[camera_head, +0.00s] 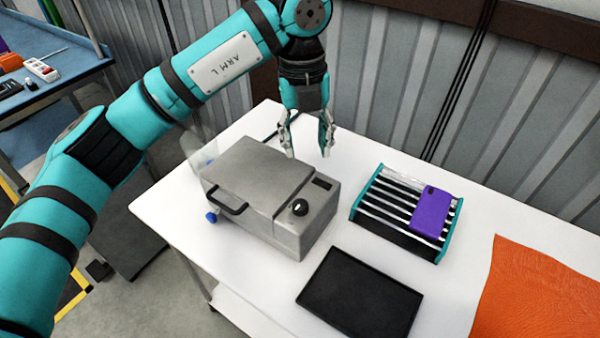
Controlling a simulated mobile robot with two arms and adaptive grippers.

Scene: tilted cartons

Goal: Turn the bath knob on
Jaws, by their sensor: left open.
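A grey metal box, the bath (262,188), stands on the white table with its lid closed and a black handle (226,203) on its front. A round black knob (299,207) sits on the panel at its right end, in front of a small dark display (322,183). My left gripper (308,150) points down behind the right end of the bath. Its fingers are apart with nothing between them. It is apart from the knob. My right gripper is not in the view.
A teal-sided rack (367,183) with a purple phone-like item (431,212) stands right of the bath. A black flat tray (360,295) and an orange cloth (540,290) lie toward the front. A corrugated wall (400,80) is behind the table.

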